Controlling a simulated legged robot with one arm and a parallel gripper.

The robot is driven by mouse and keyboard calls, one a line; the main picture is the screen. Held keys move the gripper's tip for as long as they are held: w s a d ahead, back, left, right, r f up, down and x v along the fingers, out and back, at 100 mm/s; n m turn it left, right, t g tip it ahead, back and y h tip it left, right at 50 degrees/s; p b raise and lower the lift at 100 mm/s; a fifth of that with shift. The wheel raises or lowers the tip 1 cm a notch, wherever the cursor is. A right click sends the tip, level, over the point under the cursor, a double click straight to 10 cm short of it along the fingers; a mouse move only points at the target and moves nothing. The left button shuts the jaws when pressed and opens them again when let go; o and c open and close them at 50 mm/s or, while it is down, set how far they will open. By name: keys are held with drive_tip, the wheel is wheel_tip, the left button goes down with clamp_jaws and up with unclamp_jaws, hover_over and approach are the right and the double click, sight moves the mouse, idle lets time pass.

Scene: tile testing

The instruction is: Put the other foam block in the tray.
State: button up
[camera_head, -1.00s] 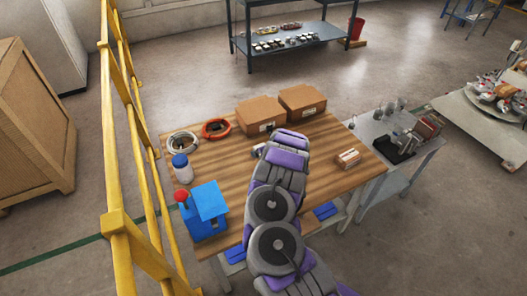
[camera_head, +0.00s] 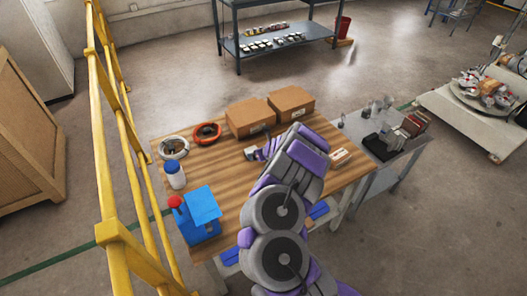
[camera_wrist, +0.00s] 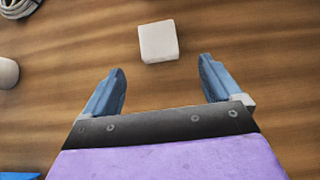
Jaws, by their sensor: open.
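A pale, roughly square foam block (camera_wrist: 158,42) lies on the wooden table, just beyond my fingertips in the wrist view. My gripper (camera_wrist: 162,68) is open and empty above the table, its two blue fingers spread wider than the block. The block is not between the fingers. In the head view a small pale shape (camera_head: 250,153), likely this block, shows at the tip of my arm; the fingers are hard to make out there. I cannot identify the tray for sure; a dark, flat piece (camera_head: 383,147) lies on the grey side table.
Two cardboard boxes (camera_head: 250,117) stand at the table's back. Cable coils (camera_head: 173,147), a white bottle with a blue cap (camera_head: 175,175) and a blue box with a red knob (camera_head: 202,213) line the left. A small tan box (camera_head: 341,158) is at right. A yellow railing (camera_head: 106,170) borders the left.

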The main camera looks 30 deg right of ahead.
drive_tip(key=shift+v, duration=1.95)
